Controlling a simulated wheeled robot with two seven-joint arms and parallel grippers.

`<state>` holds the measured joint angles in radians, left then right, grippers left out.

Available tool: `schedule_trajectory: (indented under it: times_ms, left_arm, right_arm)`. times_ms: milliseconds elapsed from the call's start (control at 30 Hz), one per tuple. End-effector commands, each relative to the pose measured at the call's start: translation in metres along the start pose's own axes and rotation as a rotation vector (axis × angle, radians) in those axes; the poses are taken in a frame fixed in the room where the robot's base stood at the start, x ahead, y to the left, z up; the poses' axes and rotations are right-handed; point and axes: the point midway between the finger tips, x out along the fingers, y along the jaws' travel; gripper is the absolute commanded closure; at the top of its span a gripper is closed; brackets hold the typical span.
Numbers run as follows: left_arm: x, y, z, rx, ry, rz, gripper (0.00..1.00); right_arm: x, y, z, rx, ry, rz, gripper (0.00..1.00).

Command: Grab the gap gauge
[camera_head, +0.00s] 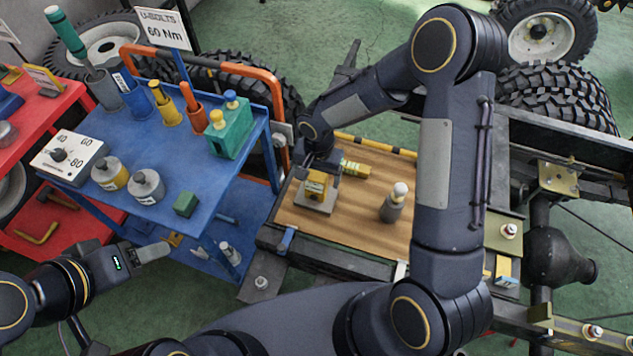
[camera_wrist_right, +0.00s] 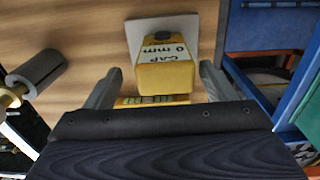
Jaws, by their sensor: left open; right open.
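In the right wrist view the gap gauge (camera_wrist_right: 166,75) shows a white label reading "GAP 0 mm". My right gripper (camera_wrist_right: 161,72) is open, with one finger on each side of the block and visible space between. In the head view my right gripper (camera_head: 315,170) is right behind the block, partly hidden by its own arm. My left gripper (camera_head: 166,248) is open and empty beside the blue cart's lower shelf.
A grey cylinder with a pale top (camera_head: 392,203) stands right of the gauge on the wooden board (camera_head: 350,228). A yellow and dark item (camera_head: 355,168) lies close behind. The blue cart (camera_head: 221,187) at left holds several tools, weights and a dial box (camera_head: 68,156). An orange rail edges it.

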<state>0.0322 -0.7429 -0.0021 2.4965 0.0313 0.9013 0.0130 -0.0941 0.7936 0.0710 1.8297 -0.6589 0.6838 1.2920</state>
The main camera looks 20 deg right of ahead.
Motion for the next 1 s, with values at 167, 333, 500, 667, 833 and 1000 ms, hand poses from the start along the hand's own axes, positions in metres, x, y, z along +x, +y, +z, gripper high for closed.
schedule_trajectory:
  times_ms: [167,333,500,667,833,1000]
  left_arm:
    - [-0.011,0.005,-0.006,0.0,0.0,0.0,0.42]
    - [-0.013,0.006,-0.007,0.0,0.0,0.0,0.42]
    - [-0.013,0.006,-0.006,0.0,0.0,0.0,0.42]
    - [-0.013,0.006,-0.006,0.0,0.0,0.0,0.42]
    - [-0.013,0.006,-0.006,0.0,0.0,0.0,0.42]
    - [-0.013,0.006,-0.006,0.0,0.0,0.0,0.42]
  right_arm:
    - [0.024,-0.005,0.002,-0.003,-0.005,0.003,0.22]
    - [0.043,-0.006,0.001,0.0,-0.003,0.001,0.22]
    - [0.046,-0.006,0.001,-0.001,0.0,-0.001,0.22]
    - [0.046,-0.006,0.001,-0.001,-0.001,0.0,0.31]
    - [0.046,-0.006,0.001,-0.001,-0.001,0.0,0.53]
    - [0.045,-0.006,0.001,-0.001,-0.001,-0.001,0.74]
